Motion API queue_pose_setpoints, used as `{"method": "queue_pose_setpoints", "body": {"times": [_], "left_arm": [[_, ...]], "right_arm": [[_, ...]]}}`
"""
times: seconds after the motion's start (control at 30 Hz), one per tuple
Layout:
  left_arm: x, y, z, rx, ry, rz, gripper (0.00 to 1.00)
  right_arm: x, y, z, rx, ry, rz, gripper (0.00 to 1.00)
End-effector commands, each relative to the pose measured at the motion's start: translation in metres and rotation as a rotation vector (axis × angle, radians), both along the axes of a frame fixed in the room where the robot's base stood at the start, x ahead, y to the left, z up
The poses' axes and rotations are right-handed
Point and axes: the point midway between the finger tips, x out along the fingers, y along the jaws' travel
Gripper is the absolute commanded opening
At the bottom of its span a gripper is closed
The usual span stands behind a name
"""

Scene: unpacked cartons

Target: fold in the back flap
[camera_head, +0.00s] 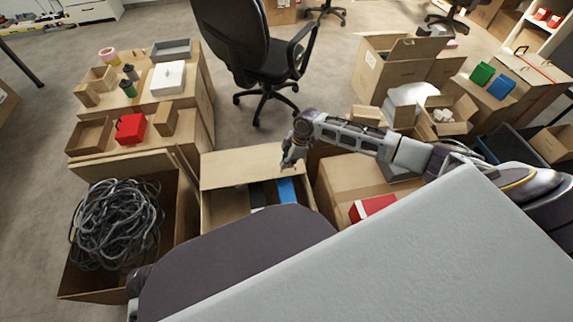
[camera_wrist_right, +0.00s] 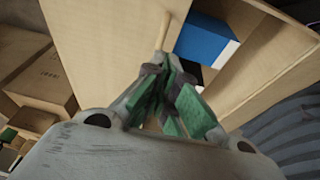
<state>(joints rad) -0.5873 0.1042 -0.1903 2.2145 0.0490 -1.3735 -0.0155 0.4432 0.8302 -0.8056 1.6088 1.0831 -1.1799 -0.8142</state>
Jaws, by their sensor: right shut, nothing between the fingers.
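The open carton (camera_head: 222,208) stands in the middle of the head view, partly hidden by my own body. Its back flap (camera_head: 240,168) is a plain tan panel along the far edge, raised clear of the opening. The flap also shows as a broad tan panel in the right wrist view (camera_wrist_right: 100,45). My right gripper (camera_head: 288,163) reaches in from the right to the flap's right end. In the wrist view its green-padded fingers (camera_wrist_right: 168,92) are shut and empty, close to the flap; contact is unclear. My left gripper is not in view.
A blue box (camera_head: 287,190) lies inside the carton, also seen in the wrist view (camera_wrist_right: 206,38). A carton of dark cable (camera_head: 115,225) stands to the left. Another carton (camera_head: 345,180) with a red box (camera_head: 372,208) is close on the right. An office chair (camera_head: 245,45) stands behind.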

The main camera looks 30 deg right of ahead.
Motion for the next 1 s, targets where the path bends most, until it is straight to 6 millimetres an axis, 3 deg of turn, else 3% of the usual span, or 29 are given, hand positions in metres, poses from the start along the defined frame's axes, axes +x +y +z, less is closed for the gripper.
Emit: {"method": "queue_pose_setpoints", "body": {"times": [0.6, 1.0], "left_arm": [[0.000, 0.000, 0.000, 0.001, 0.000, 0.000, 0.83], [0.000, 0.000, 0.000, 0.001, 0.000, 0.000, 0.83]], "right_arm": [[-0.009, -0.023, 0.083, -0.001, -0.004, 0.001, 0.00], [-0.010, -0.027, 0.099, 0.000, -0.005, 0.001, 0.00]]}}
